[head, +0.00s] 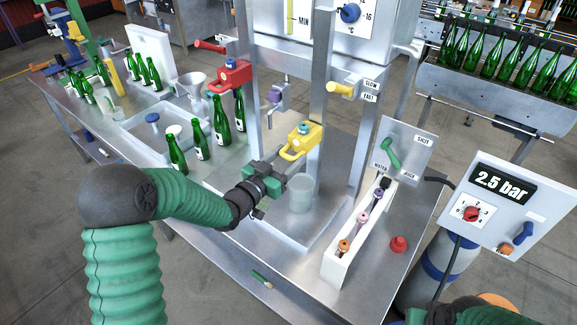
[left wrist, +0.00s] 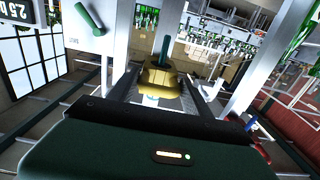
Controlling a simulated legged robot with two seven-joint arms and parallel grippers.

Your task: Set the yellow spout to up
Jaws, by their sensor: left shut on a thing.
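The yellow spout (head: 305,138) is a block with a teal knob on top, mounted on the front of the steel filling frame. A yellow loop on it reaches down and left toward my left gripper (head: 280,168). My left gripper is shut on the yellow spout at this near end. In the left wrist view the yellow spout (left wrist: 158,80) lies between the two dark fingers (left wrist: 160,94), with a teal post rising behind it. The exact grip contact is hidden in the head view. My right gripper is not in view.
A clear beaker (head: 300,194) stands just below the gripper. A red spout (head: 232,76) and green bottles (head: 221,120) are to the left. A white rack (head: 354,232) with small coloured items and a red knob (head: 398,244) are to the right. A brush (head: 261,279) lies in front.

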